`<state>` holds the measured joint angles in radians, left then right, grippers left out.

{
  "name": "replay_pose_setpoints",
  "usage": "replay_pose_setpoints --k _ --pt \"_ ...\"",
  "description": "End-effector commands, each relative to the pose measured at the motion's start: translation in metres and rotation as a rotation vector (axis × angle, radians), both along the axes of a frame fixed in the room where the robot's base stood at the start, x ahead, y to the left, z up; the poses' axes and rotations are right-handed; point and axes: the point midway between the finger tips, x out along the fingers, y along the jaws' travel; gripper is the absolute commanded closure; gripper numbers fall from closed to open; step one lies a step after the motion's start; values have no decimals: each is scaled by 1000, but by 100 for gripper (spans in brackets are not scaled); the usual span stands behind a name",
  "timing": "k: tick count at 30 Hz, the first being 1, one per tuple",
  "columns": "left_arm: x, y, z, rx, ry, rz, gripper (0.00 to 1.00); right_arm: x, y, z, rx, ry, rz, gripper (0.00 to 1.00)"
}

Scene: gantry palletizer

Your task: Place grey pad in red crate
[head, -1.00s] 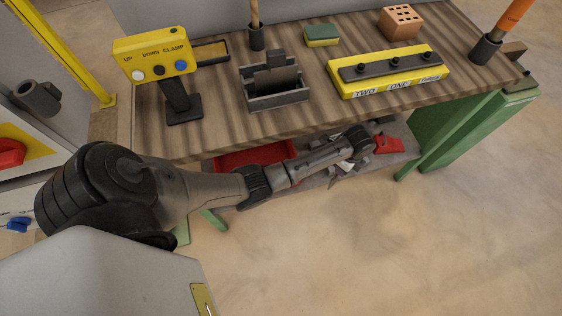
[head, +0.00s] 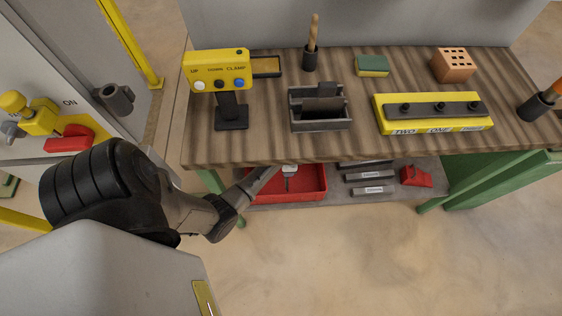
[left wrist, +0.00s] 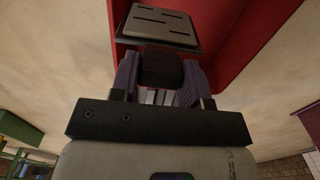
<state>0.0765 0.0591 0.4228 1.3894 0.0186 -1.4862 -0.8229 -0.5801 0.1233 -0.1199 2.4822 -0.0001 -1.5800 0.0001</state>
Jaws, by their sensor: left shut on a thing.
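The red crate (head: 322,186) sits on the low shelf under the bench, partly hidden by the tabletop edge. My left arm reaches under the bench toward it, and the gripper is mostly hidden in the head view. In the left wrist view my left gripper (left wrist: 161,72) is shut on the grey pad (left wrist: 160,24), a flat slotted plate with a dark block between the fingers. The crate's red wall (left wrist: 245,45) shows behind and to the right of the pad. I cannot tell the pad's height over the crate. My right gripper is not in view.
Several grey labelled bars (head: 370,177) and a red object (head: 416,177) lie on the shelf right of the crate. The wooden tabletop (head: 250,150) overhangs the shelf. A green bench leg (head: 480,185) stands at right. The floor in front is clear.

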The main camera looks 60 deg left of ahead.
Motion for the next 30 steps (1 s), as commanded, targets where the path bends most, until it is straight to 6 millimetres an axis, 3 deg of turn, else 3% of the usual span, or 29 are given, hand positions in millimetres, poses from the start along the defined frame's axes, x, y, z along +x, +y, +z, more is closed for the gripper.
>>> replay_pose_setpoints --k 21,30 --pt "-3 0 -77 -1 -1 5 95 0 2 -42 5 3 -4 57" --pt "-4 0 -80 0 -1 4 95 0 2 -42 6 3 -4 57"
